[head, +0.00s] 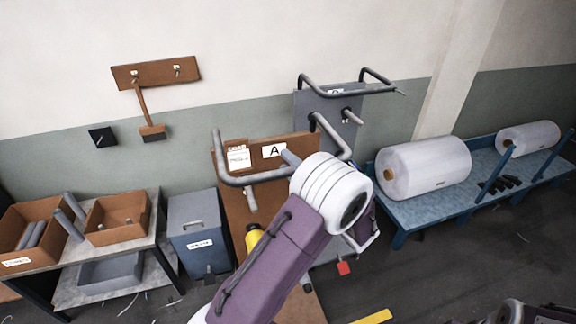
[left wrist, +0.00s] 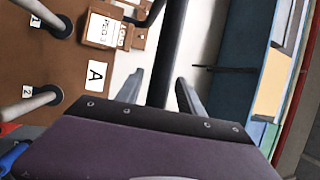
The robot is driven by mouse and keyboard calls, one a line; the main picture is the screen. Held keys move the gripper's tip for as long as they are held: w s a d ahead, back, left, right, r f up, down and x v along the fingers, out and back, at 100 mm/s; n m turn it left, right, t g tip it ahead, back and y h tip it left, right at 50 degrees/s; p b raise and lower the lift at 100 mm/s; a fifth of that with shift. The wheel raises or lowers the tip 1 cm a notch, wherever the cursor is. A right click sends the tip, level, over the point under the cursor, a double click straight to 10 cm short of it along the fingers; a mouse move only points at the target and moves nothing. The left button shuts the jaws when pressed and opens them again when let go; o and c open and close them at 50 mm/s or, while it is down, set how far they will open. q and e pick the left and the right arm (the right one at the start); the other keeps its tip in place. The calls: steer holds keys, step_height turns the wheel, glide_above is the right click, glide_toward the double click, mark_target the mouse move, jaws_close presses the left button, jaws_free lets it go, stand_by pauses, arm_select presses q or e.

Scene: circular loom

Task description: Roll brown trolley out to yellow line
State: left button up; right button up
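The brown trolley (head: 230,196) stands against the wall, with an upright panel marked A and a grey U-shaped handle bar (head: 236,181). In the left wrist view its brown panel (left wrist: 75,55) shows the A label, a paper sheet and two grey pegs. My left gripper (head: 288,163) is at the handle's crossbar, mostly hidden behind my white wrist. In the left wrist view the dark bar (left wrist: 172,40) runs between its two spread fingers (left wrist: 160,90), with a gap on the left side. The yellow line (head: 372,317) shows at the bottom edge. My right gripper is out of view.
A grey trolley (head: 325,104) with a similar handle stands right behind the brown one. A blue bench (head: 430,203) with film rolls is on the right. A grey bin (head: 197,235) and a table with brown boxes (head: 118,218) stand left. Open floor lies in front.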

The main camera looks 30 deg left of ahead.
arm_select(q)
steer(key=shift+a, duration=0.1)
steer(key=b+v, duration=0.4)
steer(key=v, duration=0.5)
steer(key=shift+b, duration=0.35)
